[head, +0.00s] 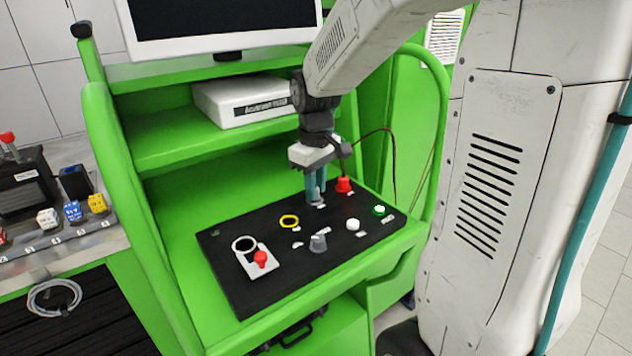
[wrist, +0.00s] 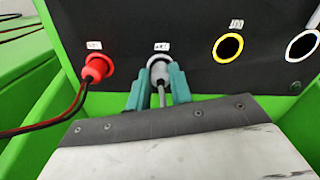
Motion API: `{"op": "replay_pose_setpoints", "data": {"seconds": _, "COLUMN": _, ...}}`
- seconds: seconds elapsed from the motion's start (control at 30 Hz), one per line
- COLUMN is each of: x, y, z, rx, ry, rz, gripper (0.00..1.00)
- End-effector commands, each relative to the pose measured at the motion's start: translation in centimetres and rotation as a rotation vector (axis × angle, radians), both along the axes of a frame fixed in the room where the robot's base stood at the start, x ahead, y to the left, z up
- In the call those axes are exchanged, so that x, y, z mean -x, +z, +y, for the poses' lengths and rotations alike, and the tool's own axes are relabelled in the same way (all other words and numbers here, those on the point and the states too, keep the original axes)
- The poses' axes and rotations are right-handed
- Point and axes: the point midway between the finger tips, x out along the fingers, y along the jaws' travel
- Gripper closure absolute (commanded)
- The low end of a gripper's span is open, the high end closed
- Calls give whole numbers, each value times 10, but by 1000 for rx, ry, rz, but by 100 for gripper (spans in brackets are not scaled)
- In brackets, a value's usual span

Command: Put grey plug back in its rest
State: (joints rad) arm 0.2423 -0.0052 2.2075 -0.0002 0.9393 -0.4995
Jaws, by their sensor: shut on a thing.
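My gripper (head: 315,192) points down at the back of the black panel in the head view, its teal fingers closed. In the wrist view my gripper (wrist: 158,82) has one finger on each side of the grey plug (wrist: 160,76) and is shut on it. The plug's front end is at a pale round rest (wrist: 158,60) in the panel, lined up with it. I cannot tell whether it is fully seated. A grey cable (wrist: 169,92) runs from the plug towards my gripper. In the head view the fingers mostly hide the plug.
The red plug (wrist: 97,69) with its cable sits beside the grey one; it also shows in the head view (head: 343,185). A yellow ring (wrist: 228,46) and a white ring (wrist: 302,46) are on the other side. Knobs and buttons stand nearer the panel's front. A white box (head: 240,101) is on the shelf behind.

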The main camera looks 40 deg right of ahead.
Motion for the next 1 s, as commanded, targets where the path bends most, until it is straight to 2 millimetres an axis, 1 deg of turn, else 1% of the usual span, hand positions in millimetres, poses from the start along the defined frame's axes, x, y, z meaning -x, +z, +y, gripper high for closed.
{"op": "replay_pose_setpoints", "data": {"seconds": 0.23, "x": 0, "y": -5, "z": 0, "rx": -1, "ry": 0, "rz": 1, "gripper": 98}}
{"op": "replay_pose_setpoints", "data": {"seconds": 0.37, "x": 0, "y": -4, "z": 0, "rx": 0, "ry": 0, "rz": 1, "gripper": 98}}
{"op": "replay_pose_setpoints", "data": {"seconds": 0.4, "x": 0, "y": -4, "z": 0, "rx": 0, "ry": 0, "rz": 1, "gripper": 73}}
{"op": "replay_pose_setpoints", "data": {"seconds": 0.47, "x": 0, "y": -4, "z": 0, "rx": 0, "ry": 0, "rz": 1, "gripper": 57}}
{"op": "replay_pose_setpoints", "data": {"seconds": 0.5, "x": 0, "y": -4, "z": 0, "rx": 0, "ry": 0, "rz": 1, "gripper": 53}}
{"op": "replay_pose_setpoints", "data": {"seconds": 0.67, "x": 0, "y": -4, "z": 0, "rx": 0, "ry": 0, "rz": 0, "gripper": 53}}
{"op": "replay_pose_setpoints", "data": {"seconds": 0.7, "x": 0, "y": -4, "z": 0, "rx": 0, "ry": 0, "rz": 0, "gripper": 48}}
{"op": "replay_pose_setpoints", "data": {"seconds": 0.73, "x": 0, "y": -4, "z": 0, "rx": 0, "ry": 0, "rz": 0, "gripper": 40}}
{"op": "replay_pose_setpoints", "data": {"seconds": 0.77, "x": 0, "y": -4, "z": 0, "rx": 0, "ry": 0, "rz": 0, "gripper": 35}}
{"op": "replay_pose_setpoints", "data": {"seconds": 1.0, "x": 0, "y": -4, "z": 0, "rx": 0, "ry": 0, "rz": 0, "gripper": 35}}
